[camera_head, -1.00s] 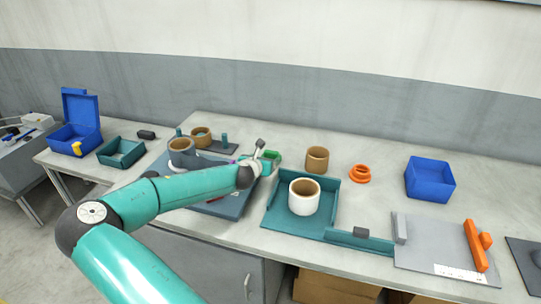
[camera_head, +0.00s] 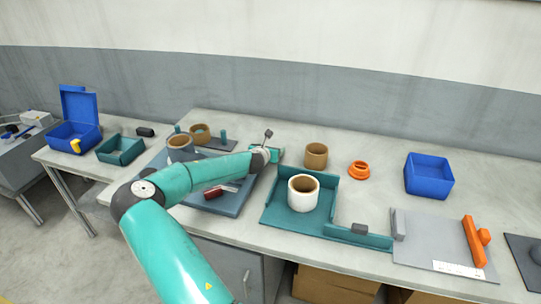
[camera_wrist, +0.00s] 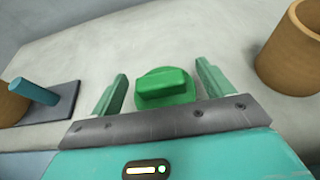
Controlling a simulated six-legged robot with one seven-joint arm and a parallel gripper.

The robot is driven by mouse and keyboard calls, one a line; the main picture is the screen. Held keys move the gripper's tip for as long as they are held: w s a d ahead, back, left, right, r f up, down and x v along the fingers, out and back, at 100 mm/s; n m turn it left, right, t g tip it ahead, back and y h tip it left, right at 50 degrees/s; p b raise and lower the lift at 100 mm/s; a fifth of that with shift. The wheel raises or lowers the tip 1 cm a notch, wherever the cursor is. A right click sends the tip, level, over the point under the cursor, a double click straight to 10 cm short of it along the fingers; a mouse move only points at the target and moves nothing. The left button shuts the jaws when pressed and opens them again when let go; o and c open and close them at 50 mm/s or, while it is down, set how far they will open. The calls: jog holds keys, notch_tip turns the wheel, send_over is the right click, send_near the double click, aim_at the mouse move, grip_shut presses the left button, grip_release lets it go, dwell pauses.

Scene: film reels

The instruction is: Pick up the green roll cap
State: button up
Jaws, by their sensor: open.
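The green roll cap (camera_wrist: 165,88) lies on the table in the wrist view, a round green base with a raised block-shaped grip on top. My gripper (camera_wrist: 163,85) is open, with one finger to the left and one to the right of the cap. Both fingers look apart from it, with gaps on each side. The lower edge of the cap is hidden behind the gripper's grey plate. In the head view my gripper (camera_head: 277,154) is at the far end of my arm, and the cap is hard to tell apart from it there.
A brown cardboard core (camera_wrist: 292,50) stands right of my gripper. A peg stand (camera_wrist: 50,100) is to the left. A teal tray (camera_head: 272,215) holds a white roll (camera_head: 303,195). Orange rings (camera_head: 358,170) and a blue bin (camera_head: 428,176) are farther right. Table behind the cap is clear.

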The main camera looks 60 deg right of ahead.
jog(key=shift+x, duration=1.55)
jog(key=shift+w, duration=0.1)
jog(key=c, duration=1.1)
